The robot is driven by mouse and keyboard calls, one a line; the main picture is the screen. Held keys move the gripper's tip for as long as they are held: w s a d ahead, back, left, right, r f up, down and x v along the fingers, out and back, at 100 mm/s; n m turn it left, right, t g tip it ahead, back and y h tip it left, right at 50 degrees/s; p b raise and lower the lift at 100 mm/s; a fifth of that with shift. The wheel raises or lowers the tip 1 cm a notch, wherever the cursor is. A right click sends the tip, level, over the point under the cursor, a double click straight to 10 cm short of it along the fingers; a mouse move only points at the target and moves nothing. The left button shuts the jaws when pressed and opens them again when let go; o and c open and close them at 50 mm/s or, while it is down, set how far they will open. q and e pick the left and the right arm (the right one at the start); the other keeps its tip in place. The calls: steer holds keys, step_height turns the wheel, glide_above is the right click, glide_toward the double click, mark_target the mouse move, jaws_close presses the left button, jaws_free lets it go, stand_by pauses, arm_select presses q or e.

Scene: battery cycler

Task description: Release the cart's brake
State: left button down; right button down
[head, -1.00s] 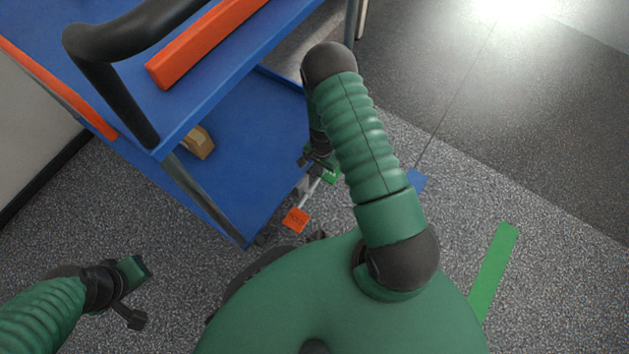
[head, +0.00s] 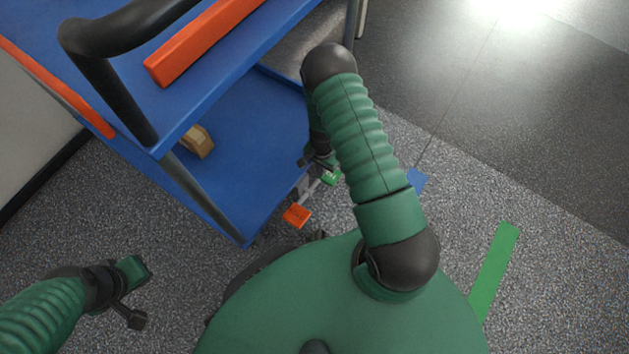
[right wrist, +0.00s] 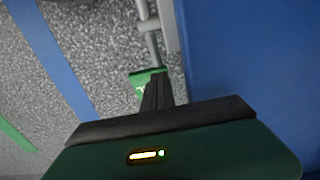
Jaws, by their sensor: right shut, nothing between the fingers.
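The blue cart's lower shelf (head: 240,150) fills the upper left of the head view. At its near corner a grey brake bar (head: 309,191) carries a red-orange pedal (head: 296,215) and a green pedal (head: 331,177). My right gripper (head: 318,162) reaches down beside the green pedal, partly hidden by my arm. In the right wrist view its shut, empty fingers (right wrist: 156,88) are at the green pedal (right wrist: 146,77) and overlap it; contact is hard to confirm. My left gripper (head: 134,290) hangs over the floor at lower left, away from the cart; its jaw opening is unclear.
The cart's black handle (head: 110,70) and orange rail (head: 205,40) are at upper left. A small tan object (head: 197,141) lies on the lower shelf. Blue (head: 416,181) and green (head: 494,270) floor tapes lie to the right, where the floor is open.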

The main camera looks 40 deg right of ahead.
step_height(320, 180, up, 7)
steer(key=p, duration=0.5)
steer(key=shift+f+p, duration=0.15)
steer(key=shift+p, duration=0.25)
